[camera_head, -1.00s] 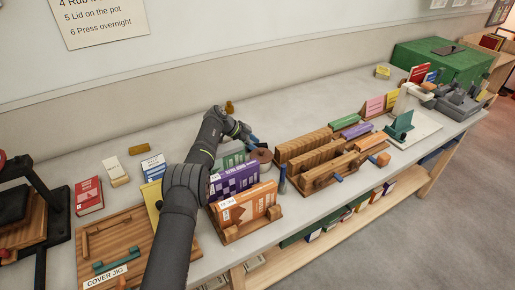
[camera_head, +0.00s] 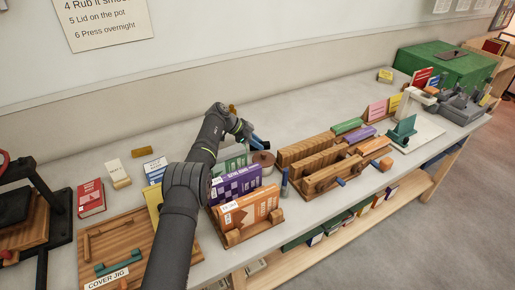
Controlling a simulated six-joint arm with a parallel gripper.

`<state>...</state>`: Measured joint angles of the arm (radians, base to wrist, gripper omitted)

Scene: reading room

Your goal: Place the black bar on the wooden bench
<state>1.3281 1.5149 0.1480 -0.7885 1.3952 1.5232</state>
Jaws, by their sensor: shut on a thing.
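My gripper (camera_head: 249,135) is above the grey worktop, behind the upright books and beside a round brown pot (camera_head: 263,158). It is shut on a small dark, blue-ended piece (camera_head: 262,144), held close to the pot. The fingers hide part of this piece, and I cannot tell whether it is the black bar. A flat dark piece (camera_head: 448,50) lies on the green box at the far right. I cannot single out the wooden bench for sure; a low wooden table (camera_head: 506,62) stands at the back right edge.
Wooden presses (camera_head: 330,170) stand right of the gripper. A cover jig board (camera_head: 125,235) and a black press (camera_head: 50,215) are at left.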

